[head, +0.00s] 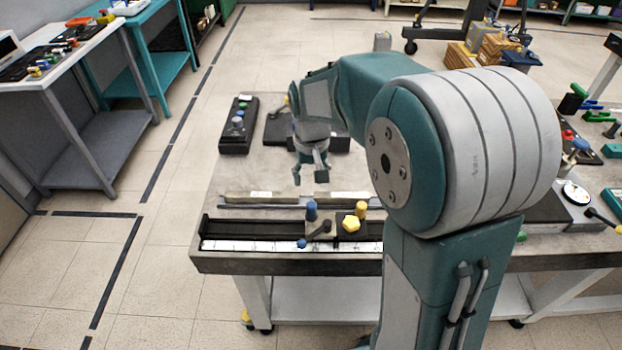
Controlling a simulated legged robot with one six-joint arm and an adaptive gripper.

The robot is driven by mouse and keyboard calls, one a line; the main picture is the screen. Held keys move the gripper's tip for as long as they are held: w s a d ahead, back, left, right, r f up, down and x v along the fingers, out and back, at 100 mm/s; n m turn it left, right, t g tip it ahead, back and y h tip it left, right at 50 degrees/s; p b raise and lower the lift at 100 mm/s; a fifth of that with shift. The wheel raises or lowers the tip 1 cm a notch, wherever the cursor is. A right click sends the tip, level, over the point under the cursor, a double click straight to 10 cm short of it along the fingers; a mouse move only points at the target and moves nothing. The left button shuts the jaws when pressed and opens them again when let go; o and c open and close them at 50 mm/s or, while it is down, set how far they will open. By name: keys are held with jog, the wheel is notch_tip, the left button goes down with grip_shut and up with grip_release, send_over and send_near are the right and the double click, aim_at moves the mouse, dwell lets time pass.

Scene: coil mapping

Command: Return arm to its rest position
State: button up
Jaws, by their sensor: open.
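My gripper (310,176) is open and empty. It points down above the middle of the workbench (232,184), behind the light rails near the front edge. Its fingers look apart from anything on the bench. My teal and grey arm reaches forward from the right and is bent at the elbow. It hides much of the bench's middle and right.
A black slide (260,228) with blue and yellow knobs lies along the bench's front edge. A black button box (238,125) sits at the back left. Tools and a round gauge (576,194) lie at right. Side tables (90,48) stand left; floor between is clear.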

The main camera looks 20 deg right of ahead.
jog(key=s+r+t, duration=0.2)
jog(key=s+r, duration=0.3)
jog(key=s, duration=0.5)
jog(key=s+r+t, duration=0.3)
jog(key=s+r, duration=0.1)
jog(key=s, duration=0.6)
jog(key=shift+s+a+r+n+t, duration=0.3)
jog(key=shift+a+r, duration=0.05)
jog(key=shift+a, duration=0.1)
dwell(0.3)
